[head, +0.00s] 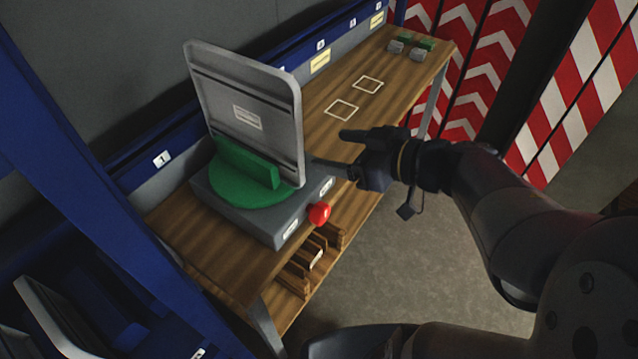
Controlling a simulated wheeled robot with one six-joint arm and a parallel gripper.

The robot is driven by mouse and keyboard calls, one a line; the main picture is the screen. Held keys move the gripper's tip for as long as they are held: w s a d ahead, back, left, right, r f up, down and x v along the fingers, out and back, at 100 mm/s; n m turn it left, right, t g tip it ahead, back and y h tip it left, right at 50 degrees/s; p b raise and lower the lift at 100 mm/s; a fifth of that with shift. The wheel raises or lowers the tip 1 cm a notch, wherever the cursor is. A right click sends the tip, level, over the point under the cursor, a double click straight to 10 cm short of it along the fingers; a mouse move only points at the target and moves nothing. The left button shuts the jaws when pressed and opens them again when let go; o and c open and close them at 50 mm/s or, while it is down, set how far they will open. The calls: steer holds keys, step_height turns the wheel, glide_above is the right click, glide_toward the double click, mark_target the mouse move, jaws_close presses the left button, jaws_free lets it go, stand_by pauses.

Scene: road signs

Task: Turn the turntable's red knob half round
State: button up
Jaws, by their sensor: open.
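The red knob (319,213) sticks out from the front side of the grey turntable base (250,220). The green round turntable (228,192) lies on top of that base. A green block on it holds a grey sign plate (243,115) upright, with its ribbed, labelled face towards me. My gripper (328,152) is open, its fingers pointing left, just right of the plate's edge. It is above and a little to the right of the knob and apart from it. Nothing shows between the fingers.
The wooden bench (225,260) carries the turntable. Two white outlined squares (342,108) mark bare wood behind it. Small grey and green blocks (410,48) sit at the far end. A wooden rack (312,258) is below the bench front. Red-and-white striped panels (565,110) stand at right.

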mark_target(325, 215)
steer(key=s+d+f+t+y+b, duration=0.1)
steer(key=s+d+f+b, duration=0.15)
steer(key=f+b, duration=0.8)
steer(key=s+d+f+t+y+b, duration=0.2)
steer(key=d+f+b, duration=0.1)
steer(key=f+b, duration=0.8)
steer(key=shift+f+b+x, duration=0.15)
steer(key=shift+x, duration=1.7)
steer(key=shift+f+b+x, duration=0.15)
steer(key=shift+b+x, duration=0.05)
steer(key=shift+x, duration=1.65)
steer(key=shift+f+b+x, duration=0.15)
steer(key=shift+f+x, duration=0.05)
steer(key=shift+x, duration=1.65)
steer(key=c, duration=0.9)
steer(key=shift+c, duration=0.2)
